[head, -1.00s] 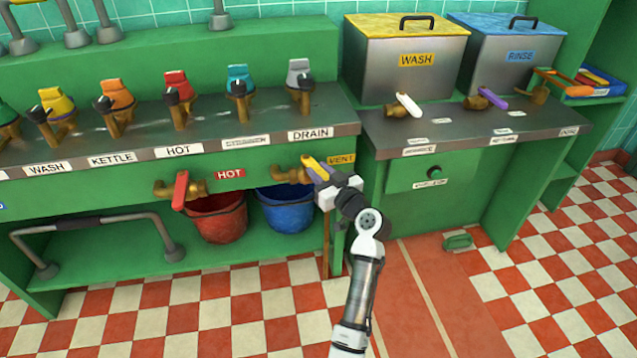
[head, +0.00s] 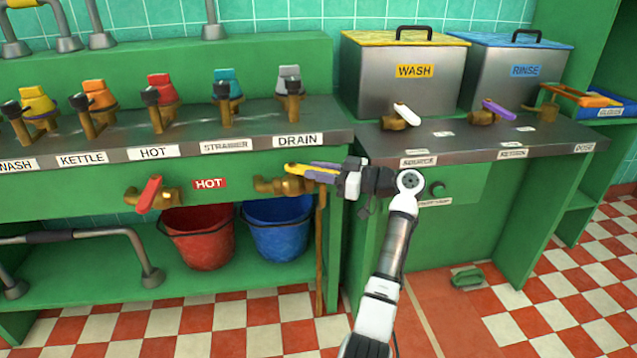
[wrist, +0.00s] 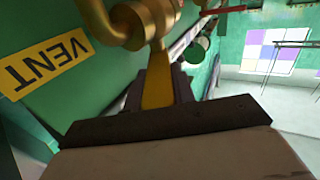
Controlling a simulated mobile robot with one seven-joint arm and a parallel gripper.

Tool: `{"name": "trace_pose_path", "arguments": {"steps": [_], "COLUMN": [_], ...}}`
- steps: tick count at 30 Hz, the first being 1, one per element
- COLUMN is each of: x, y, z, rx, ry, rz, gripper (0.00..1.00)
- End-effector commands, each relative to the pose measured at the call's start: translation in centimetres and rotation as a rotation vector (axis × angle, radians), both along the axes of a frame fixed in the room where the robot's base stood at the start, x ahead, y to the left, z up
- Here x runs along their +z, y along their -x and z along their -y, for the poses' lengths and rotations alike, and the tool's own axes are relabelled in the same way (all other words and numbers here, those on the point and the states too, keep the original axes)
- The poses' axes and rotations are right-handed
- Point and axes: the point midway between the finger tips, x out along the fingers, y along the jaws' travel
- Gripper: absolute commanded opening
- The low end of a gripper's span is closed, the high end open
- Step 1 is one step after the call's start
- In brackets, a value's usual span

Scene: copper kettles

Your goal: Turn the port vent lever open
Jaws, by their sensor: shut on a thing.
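The yellow vent lever (head: 298,169) sits on a brass valve (head: 268,185) on the green front, under the DRAIN label. It points to the right, lying almost level in the head view. My gripper (head: 322,169) comes from the right and is shut on the lever, with a finger along it. In the wrist view the yellow lever (wrist: 157,90) lies between the dark fingers of my gripper (wrist: 158,92), with the brass valve body (wrist: 130,25) beyond. The yellow VENT label (wrist: 45,65) shows beside it; in the head view my gripper hides that label.
A red HOT lever (head: 149,194) on its own brass valve is to the left. A red bucket (head: 205,238) and a blue bucket (head: 277,232) stand on the shelf below. The checkered floor (head: 230,330) in front is clear.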

Motion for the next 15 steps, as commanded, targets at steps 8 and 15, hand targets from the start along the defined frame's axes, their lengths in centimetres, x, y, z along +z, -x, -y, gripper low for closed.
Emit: {"name": "trace_pose_path", "arguments": {"steps": [8, 15], "x": [-0.14, -0.07], "y": [-0.08, -0.10], "z": [0.06, 0.03], "rx": [0.093, 0.114], "ry": [-0.001, -0.002], "rz": [-0.002, -0.001], "gripper": [0.00, 0.00]}}
